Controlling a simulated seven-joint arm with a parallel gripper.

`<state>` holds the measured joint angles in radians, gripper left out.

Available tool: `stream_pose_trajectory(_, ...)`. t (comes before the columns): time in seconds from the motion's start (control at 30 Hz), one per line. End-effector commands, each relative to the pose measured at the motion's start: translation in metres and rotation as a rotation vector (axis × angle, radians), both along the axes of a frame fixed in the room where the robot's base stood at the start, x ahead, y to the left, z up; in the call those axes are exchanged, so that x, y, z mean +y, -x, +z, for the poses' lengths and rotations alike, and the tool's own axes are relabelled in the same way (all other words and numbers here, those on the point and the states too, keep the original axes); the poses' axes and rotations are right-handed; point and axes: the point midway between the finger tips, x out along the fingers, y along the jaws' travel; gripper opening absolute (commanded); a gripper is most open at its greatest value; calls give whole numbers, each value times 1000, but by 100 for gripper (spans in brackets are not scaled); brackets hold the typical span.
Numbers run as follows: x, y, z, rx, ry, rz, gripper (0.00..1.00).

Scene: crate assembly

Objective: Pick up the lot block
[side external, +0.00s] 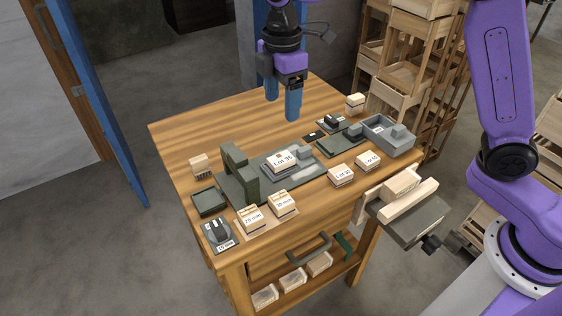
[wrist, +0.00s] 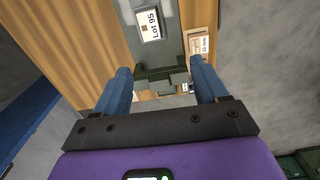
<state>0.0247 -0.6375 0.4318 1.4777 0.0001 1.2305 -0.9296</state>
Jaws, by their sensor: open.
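The lot block, a pale wooden block labelled "Lot 95" (side external: 281,162), sits in the grey fixture (side external: 306,175) near the middle of the table. In the wrist view its label (wrist: 150,25) shows at the top, beyond my fingertips. Two more wooden blocks with Lot labels, one (side external: 341,175) left of the other (side external: 368,162), stand on the table right of the fixture. My gripper (side external: 282,108) is open and empty, with blue fingers pointing down above the table, higher than the block and apart from it. It also shows in the wrist view (wrist: 160,70).
A dark green upright stand (side external: 238,170) rises close left of the fixture. Blocks labelled in mm (side external: 250,219) stand at the front. A grey tray (side external: 388,136) and dark plates lie to the right. A vise (side external: 405,210) juts from the right side. The table's back left is clear.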

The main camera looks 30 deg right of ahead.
Motion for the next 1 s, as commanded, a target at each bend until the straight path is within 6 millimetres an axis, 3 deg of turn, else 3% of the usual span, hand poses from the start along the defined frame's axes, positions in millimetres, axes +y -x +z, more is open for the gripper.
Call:
stream_pose_trajectory(0.1, 3, -14, -2, 2, 1, 20, 72)
stream_pose_trajectory(0.27, 3, -19, -9, 3, 3, 30, 72)
stream_pose_trajectory(0.8, 1, -18, -104, 5, 4, 28, 72)
stream_pose_trajectory(1.0, 2, -19, -123, 2, 1, 28, 72)
